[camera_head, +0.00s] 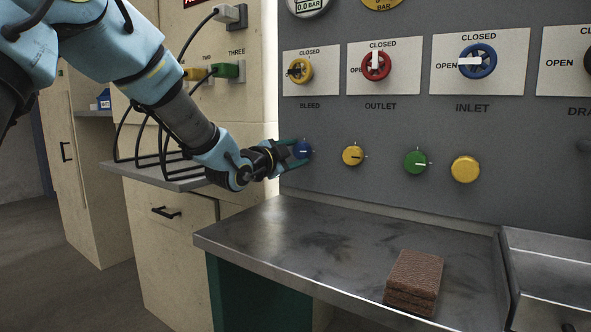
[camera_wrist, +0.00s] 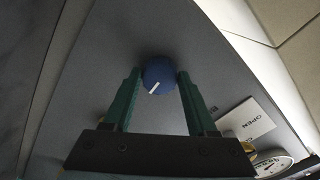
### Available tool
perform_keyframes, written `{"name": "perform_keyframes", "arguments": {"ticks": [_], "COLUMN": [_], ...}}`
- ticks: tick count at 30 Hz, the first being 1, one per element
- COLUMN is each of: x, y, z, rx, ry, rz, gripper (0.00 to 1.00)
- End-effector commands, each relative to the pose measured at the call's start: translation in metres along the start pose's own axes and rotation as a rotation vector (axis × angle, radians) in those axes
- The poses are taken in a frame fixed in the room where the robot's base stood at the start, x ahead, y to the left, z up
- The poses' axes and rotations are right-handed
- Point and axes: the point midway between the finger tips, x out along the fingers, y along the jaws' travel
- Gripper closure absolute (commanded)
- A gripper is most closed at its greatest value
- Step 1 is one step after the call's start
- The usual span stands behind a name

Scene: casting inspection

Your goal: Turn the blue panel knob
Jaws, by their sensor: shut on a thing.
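The blue panel knob (camera_head: 302,149) is the leftmost in the lower row of knobs on the grey panel. It has a white pointer line. My gripper (camera_head: 291,150) reaches it from the left, with its fingers at the knob. In the wrist view the blue knob (camera_wrist: 158,76) sits between the two green fingertips of my gripper (camera_wrist: 158,80), which are shut on its sides. Its white line shows there, slanting toward the lower left. In the head view the fingers hide part of the knob's left side.
A yellow knob (camera_head: 353,156), a green knob (camera_head: 416,161) and another yellow knob (camera_head: 465,169) lie to the right. Valve handles sit above, including the red outlet one (camera_head: 376,66). Below, a metal bench (camera_head: 330,235) holds a stack of brown pads (camera_head: 414,277). A wire rack shelf stands left.

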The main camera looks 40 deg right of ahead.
Motion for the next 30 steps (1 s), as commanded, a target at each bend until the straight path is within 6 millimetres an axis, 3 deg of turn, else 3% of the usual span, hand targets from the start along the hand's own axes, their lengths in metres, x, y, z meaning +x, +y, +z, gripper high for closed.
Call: {"name": "perform_keyframes", "arguments": {"ticks": [9,23,24,30], "x": [-0.0001,-0.0001,-0.0001,0.0], "y": [0.0015,0.0007,0.0007,0.0004], "z": [0.0011,0.0008,0.0008,0.0005], "rx": [0.097,0.111,0.111,0.11], "ry": [-0.001,-0.002,-0.002,-0.001], "rz": [0.001,0.003,0.003,0.002], "gripper": [0.98,0.98,0.41,0.19]}}
